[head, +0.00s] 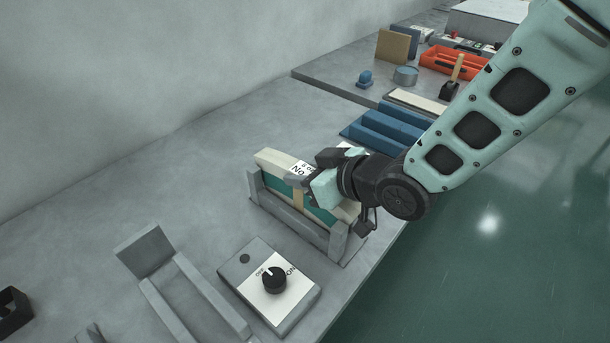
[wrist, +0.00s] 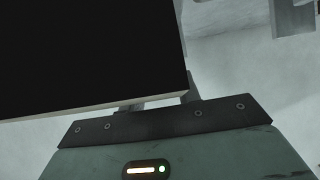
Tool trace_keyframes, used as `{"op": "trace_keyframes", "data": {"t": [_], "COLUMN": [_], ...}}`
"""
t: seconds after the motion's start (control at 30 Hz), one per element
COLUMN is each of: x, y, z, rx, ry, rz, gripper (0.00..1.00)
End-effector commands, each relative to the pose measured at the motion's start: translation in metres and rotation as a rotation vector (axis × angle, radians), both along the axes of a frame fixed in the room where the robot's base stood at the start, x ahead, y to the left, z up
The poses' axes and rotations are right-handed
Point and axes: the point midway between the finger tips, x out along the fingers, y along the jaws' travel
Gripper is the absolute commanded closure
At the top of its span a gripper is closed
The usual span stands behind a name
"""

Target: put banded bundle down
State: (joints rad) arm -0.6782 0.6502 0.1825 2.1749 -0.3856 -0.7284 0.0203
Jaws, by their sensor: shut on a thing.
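The banded bundle (head: 272,160) is a long cream and teal block with a tan band around its middle and a white printed label on top. It sits between the upright end posts of a grey cradle (head: 338,240) on the bench. My gripper (head: 312,183) is shut on the bundle near its middle, reaching in from the right. The gripper hides part of the bundle's right half. I cannot tell whether the bundle's underside touches the cradle floor. In the wrist view a large dark face with a pale lower edge fills the upper left, and I cannot tell what it is.
A grey control box (head: 250,285) with a black OFF/ON knob stands in front of the cradle. An empty grey holder (head: 180,295) is at its left. Blue troughs (head: 385,130) and an orange tray (head: 450,62) lie behind. Bare bench is left of the cradle.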

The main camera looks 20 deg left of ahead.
Motion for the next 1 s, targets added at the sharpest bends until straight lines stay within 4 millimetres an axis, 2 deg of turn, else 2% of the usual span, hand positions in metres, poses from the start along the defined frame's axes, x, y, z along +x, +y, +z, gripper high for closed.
{"op": "trace_keyframes", "data": {"t": [0.07, 0.47, 0.5, 0.53, 0.57, 0.93, 1.0], "x": [0.0004, 0.0007, 0.0003, 0.0003, 0.0003, 0.0003, -0.0026], "y": [0.0004, 0.0004, -0.0001, -0.0001, -0.0001, -0.0003, -0.0086], "z": [-0.0071, -0.0123, -0.0119, -0.0117, -0.0117, -0.0056, -0.0038], "rx": [0.002, 0.003, 0.001, 0.001, 0.001, 0.0, 0.001], "ry": [-0.001, -0.003, -0.001, -0.001, -0.001, -0.002, -0.001], "rz": [0.0, 0.0, -0.001, -0.001, -0.001, 0.0, -0.002], "gripper": [1.0, 1.0, 0.56, 0.48, 0.46, 0.46, 0.46]}}
